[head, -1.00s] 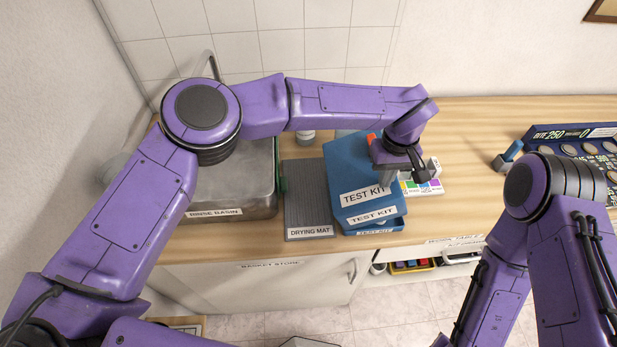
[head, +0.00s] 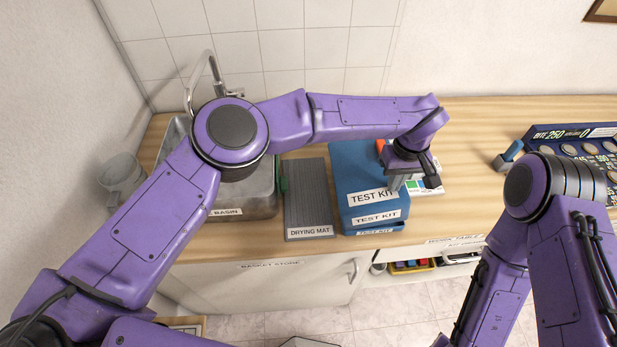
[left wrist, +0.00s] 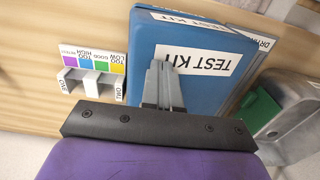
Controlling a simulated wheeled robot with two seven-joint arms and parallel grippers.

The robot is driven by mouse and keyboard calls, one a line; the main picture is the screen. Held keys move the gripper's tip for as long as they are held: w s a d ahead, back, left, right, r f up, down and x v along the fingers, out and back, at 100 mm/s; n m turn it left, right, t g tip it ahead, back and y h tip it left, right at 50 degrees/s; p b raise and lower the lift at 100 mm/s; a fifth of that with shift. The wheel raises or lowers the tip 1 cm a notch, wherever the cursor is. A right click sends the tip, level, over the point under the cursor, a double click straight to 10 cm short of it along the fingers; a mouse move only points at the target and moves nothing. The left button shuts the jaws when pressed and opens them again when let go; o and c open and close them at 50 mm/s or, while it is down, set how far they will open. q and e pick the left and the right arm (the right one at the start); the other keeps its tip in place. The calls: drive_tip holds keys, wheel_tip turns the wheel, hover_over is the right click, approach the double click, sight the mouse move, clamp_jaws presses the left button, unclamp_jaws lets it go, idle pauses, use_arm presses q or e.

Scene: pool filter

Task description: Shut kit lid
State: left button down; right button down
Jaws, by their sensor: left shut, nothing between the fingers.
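The blue test kit (head: 362,216) stands on the wooden counter, with TEST KIT labels on its lid and front. Its lid (head: 355,165) lies over the box, nearly flat; I cannot tell whether a small gap is left. My left gripper (head: 395,185) is shut and empty, fingers pointing down at the right part of the lid. In the left wrist view the closed fingertips (left wrist: 158,70) are over the lid (left wrist: 205,42), beside its label; contact is not clear. They hide part of the lid. My right gripper is out of view.
A white colour-chart block (head: 432,182) stands just right of the kit, close to my left gripper. The grey drying mat (head: 308,190) and metal rinse basin (head: 262,205) are to the left.

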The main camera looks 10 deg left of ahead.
use_arm(q)
drive_tip(key=shift+d+f, duration=0.2)
drive_tip(key=shift+f, duration=0.15)
drive_tip(key=shift+w+d+f+b, duration=0.3)
drive_tip(key=shift+d+f+b, duration=0.2)
drive_tip(key=shift+d+f, duration=0.2)
drive_tip(key=shift+d+f+b, duration=0.25)
drive_tip(key=shift+f+b, duration=0.15)
drive_tip(key=shift+b, duration=0.05)
wheel_tip(320, 180, up, 3)
drive_tip(key=p, duration=0.2)
drive_tip(key=shift+w+p, duration=0.1)
drive_tip(key=shift+p, duration=0.2)
drive_tip(key=shift+r+b, duration=0.25)
drive_tip(key=shift+b, duration=0.05)
drive_tip(key=shift+r, duration=1.9)
